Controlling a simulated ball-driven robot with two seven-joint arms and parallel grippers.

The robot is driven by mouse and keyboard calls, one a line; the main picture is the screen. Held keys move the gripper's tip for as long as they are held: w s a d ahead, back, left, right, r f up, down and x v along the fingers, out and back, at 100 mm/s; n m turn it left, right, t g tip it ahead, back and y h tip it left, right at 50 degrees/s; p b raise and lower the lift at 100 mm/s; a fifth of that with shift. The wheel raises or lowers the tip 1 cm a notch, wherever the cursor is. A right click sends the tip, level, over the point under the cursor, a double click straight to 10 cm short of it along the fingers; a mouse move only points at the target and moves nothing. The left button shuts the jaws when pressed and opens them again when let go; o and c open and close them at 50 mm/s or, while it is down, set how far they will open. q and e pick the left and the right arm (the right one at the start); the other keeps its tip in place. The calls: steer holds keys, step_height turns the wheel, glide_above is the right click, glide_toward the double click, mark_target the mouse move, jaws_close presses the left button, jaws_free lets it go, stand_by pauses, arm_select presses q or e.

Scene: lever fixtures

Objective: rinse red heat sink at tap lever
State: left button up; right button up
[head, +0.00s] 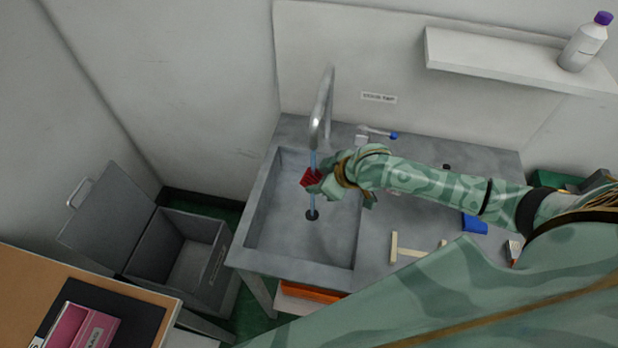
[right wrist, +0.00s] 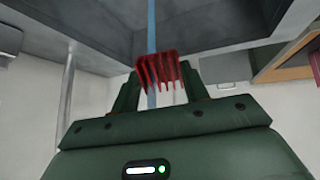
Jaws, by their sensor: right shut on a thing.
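The red heat sink (head: 311,178) is held in my right gripper (head: 322,184) above the sink basin (head: 270,225). It also shows in the right wrist view as a finned red block (right wrist: 158,74) between the two fingers. A thin blue water stream (head: 312,200) falls from the curved tap spout (head: 323,105) to the drain, and it meets the heat sink. In the right wrist view the stream (right wrist: 151,25) passes at the heat sink. The tap lever (head: 378,132), with a blue tip, is behind my right gripper, right of the spout. My left gripper is not in view.
A grey bin (head: 180,255) with its lid open stands left of the sink. A wooden table (head: 60,270) with a pink box (head: 80,330) is at lower left. A wooden fixture (head: 415,250) and a blue item (head: 474,224) are on the counter. A wall shelf (head: 490,65) holds a bottle (head: 584,45).

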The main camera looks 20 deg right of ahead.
steer(key=shift+w+a, duration=0.15)
steer(key=shift+a, duration=0.3)
steer(key=shift+p, duration=0.3)
steer(key=shift+s+a+r+p, duration=0.15)
steer(key=shift+s+a+p, duration=0.05)
steer(key=shift+s+p, duration=0.5)
steer(key=s+a+p, duration=0.2)
steer(key=s+p, duration=0.2)
steer(key=s, duration=0.2)
steer(key=shift+s, duration=0.15)
stand_by(0.4)
